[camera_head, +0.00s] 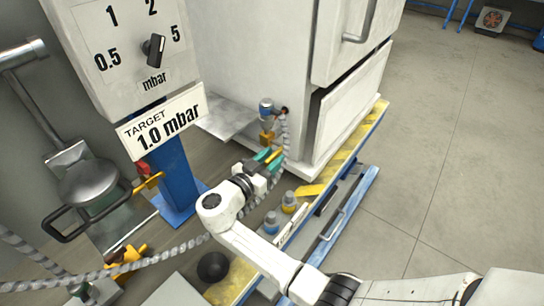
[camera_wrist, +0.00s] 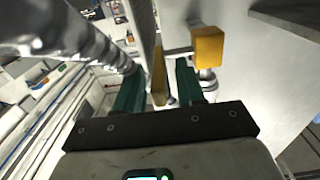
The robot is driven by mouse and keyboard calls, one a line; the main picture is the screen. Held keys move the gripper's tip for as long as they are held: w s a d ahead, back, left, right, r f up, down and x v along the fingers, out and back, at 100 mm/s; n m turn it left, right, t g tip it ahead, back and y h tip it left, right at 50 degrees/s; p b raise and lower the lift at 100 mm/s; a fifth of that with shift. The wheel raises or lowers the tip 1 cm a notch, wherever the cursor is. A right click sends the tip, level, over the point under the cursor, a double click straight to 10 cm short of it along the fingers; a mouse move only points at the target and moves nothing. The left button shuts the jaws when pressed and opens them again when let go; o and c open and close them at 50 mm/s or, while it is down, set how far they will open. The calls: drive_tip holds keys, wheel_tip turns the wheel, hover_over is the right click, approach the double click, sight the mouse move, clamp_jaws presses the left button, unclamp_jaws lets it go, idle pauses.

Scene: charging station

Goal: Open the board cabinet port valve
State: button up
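The white board cabinet (camera_head: 262,60) stands at upper middle in the head view. My gripper (camera_head: 268,157) is low in front of the cabinet. In the wrist view its two green fingers (camera_wrist: 160,70) are apart, with a flat yellow lever (camera_wrist: 158,78) between them. Gaps show on both sides of the lever. Whether the lever joins the yellow block is unclear.
A gauge panel (camera_head: 125,50) with a "TARGET 1.0 mbar" sign (camera_head: 162,120) stands left. Open floor (camera_head: 440,150) lies right.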

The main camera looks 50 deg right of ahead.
drive_tip(key=shift+d, duration=0.2)
clamp_jaws()
idle(0.3)
